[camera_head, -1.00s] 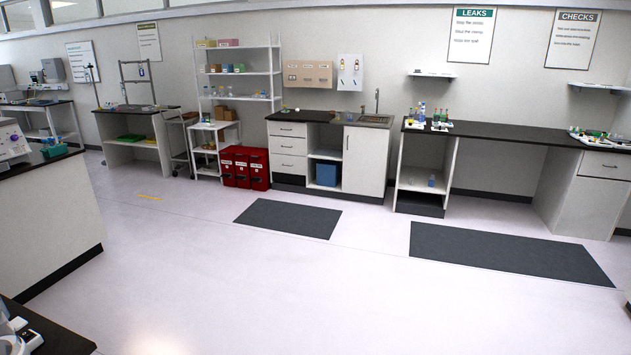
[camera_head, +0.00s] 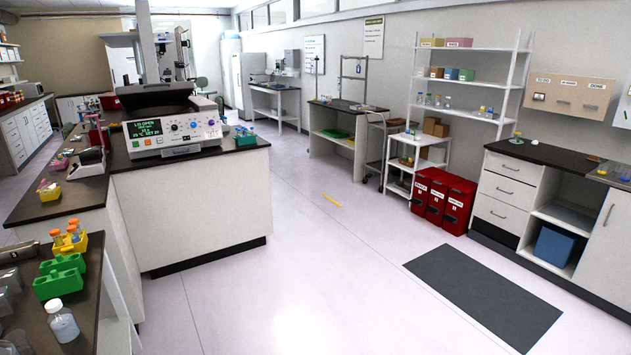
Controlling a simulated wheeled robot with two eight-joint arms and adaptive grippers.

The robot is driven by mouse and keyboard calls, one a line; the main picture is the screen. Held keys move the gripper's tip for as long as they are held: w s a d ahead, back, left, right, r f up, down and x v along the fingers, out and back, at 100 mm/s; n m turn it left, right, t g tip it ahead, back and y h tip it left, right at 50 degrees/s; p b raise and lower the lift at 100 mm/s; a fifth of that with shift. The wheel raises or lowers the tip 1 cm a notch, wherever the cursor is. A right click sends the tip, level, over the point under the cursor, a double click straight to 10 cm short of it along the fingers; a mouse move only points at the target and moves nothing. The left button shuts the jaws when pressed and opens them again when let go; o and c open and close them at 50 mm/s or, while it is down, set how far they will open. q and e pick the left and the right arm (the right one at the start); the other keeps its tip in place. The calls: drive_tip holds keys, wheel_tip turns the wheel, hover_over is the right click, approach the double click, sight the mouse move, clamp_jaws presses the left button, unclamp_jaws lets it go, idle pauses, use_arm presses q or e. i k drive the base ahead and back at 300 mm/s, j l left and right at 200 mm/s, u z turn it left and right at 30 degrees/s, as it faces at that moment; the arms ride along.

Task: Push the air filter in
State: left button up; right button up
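I cannot make out an air filter in the head view. A white benchtop machine (camera_head: 172,128) with a raised dark lid stands on the end of the black-topped island bench. Its front has a green-lit display, which appears to read "LID OPEN", and several knobs. Neither of my grippers is in view.
The island bench (camera_head: 205,210) fills the left. A nearer bench at lower left holds a green rack (camera_head: 60,277) and a bottle (camera_head: 62,322). Red bins (camera_head: 443,200), shelves (camera_head: 470,83) and drawers (camera_head: 505,200) line the right wall.

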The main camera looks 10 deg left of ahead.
sight(171, 152)
drive_tip(key=i+j+u, duration=0.25)
drive_tip(key=i+u, duration=0.2)
drive_tip(key=i, duration=0.3)
drive_tip(key=i+u, duration=0.5)
drive_tip(key=i, duration=0.25)
drive_tip(key=i+l+u, duration=0.3)
drive_tip(key=i+u, duration=0.15)
drive_tip(key=i, duration=0.3)
